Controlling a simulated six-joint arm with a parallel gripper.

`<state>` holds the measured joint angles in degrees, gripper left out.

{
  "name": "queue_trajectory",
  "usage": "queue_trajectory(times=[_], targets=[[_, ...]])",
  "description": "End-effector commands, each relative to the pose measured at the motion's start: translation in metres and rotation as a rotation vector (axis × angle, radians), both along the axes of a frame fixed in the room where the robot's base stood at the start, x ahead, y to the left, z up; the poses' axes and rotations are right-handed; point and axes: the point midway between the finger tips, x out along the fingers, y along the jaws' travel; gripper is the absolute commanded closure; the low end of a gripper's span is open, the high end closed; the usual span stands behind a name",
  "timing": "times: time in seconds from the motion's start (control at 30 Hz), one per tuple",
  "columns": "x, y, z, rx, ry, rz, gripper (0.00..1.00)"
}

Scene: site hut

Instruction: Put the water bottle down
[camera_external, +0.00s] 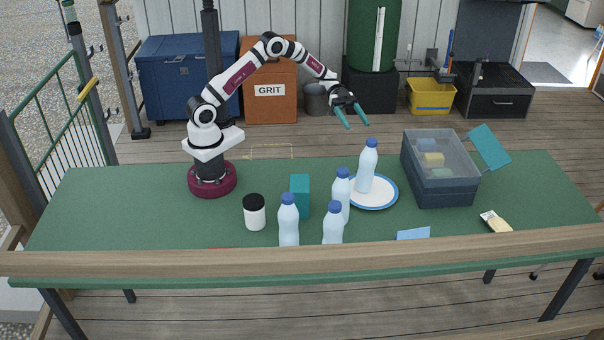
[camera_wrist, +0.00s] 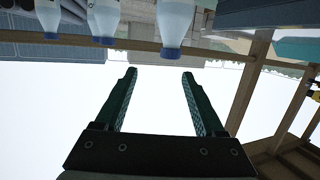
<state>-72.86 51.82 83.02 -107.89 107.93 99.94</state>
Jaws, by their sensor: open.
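A pale blue water bottle with a dark blue cap (camera_external: 367,168) stands upright on a white plate with a blue rim (camera_external: 381,201). Similar bottles stand on the green table in front of it: one (camera_external: 341,198) nearest the plate, one (camera_external: 289,224) to the left and one (camera_external: 333,226) at the front. My gripper (camera_external: 357,125) is open and empty, above and behind the bottle on the plate, clear of it. In the wrist view my open fingers (camera_wrist: 158,78) have nothing between them. Several bottles show inverted along the top edge there, the nearest-looking one (camera_wrist: 174,20) near the middle.
A lidded grey-blue container (camera_external: 446,190) stands right of the plate. A snack packet (camera_external: 495,222) and a blue card (camera_external: 413,233) lie near the front. A wooden rail (camera_external: 180,261) crosses the foreground.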

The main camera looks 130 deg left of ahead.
Motion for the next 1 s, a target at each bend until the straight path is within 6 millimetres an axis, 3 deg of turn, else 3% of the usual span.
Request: queue_trajectory(times=[0.07,0.17,0.2,0.23,0.3,0.33,0.4,0.53,0.87,1.0], targets=[[0.016,-0.045,0.013,-0.033,0.110,-0.100,0.29],[0.019,-0.166,0.035,-0.069,0.474,-0.305,0.29],[0.002,-0.222,0.041,-0.036,0.669,-0.371,0.29],[-0.018,-0.259,0.043,0.011,0.815,-0.397,0.29],[-0.077,-0.316,0.043,0.185,1.092,-0.376,0.29],[-0.101,-0.328,0.041,0.273,1.173,-0.340,0.29],[-0.150,-0.338,0.035,0.473,1.274,-0.221,0.29],[-0.195,-0.325,0.025,0.715,1.260,-0.019,0.29],[-0.205,-0.315,0.021,0.791,1.216,0.077,0.29],[-0.205,-0.315,0.021,0.790,1.216,0.076,0.04]])
